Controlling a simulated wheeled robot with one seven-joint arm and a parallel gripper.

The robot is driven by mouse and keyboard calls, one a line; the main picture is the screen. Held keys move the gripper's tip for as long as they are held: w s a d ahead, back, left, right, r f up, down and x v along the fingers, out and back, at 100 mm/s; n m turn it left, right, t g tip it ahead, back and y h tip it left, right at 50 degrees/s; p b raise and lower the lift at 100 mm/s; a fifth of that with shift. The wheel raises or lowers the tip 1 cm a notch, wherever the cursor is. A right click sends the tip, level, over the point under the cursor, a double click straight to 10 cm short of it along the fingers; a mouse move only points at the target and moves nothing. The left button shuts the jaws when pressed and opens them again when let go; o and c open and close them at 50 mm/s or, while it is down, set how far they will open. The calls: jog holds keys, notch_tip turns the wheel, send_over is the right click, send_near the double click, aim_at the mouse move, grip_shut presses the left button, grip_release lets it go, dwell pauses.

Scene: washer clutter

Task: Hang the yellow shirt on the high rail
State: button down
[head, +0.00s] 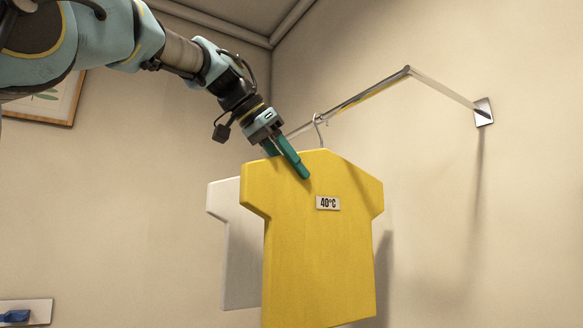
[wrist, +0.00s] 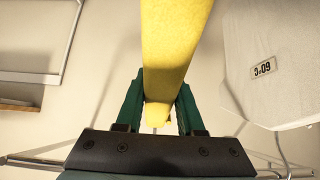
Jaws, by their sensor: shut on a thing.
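The yellow shirt (head: 320,240) hangs upright with a "40°C" label on its front. My gripper (head: 288,160) is shut on its top edge, left of the hook. In the wrist view the yellow shirt (wrist: 172,50) runs between the two green fingers. Its metal hook (head: 319,125) overlaps the high rail (head: 375,87) in the head view; I cannot tell whether it rests on the rail. The rail also crosses the bottom of the wrist view (wrist: 35,161).
A white shirt (head: 230,270) hangs behind and left of the yellow one, partly hidden; its label shows in the wrist view (wrist: 263,68). The rail bends toward a wall plate (head: 483,112) at right. A framed picture (head: 50,98) hangs at left.

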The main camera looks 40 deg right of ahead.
jog(key=shift+c, duration=2.2)
grip_release()
jog(key=v, duration=1)
jog(key=shift+w+a+r+b, duration=0.1)
jog(key=shift+a+r+b, duration=0.2)
jog(key=shift+b, duration=0.1)
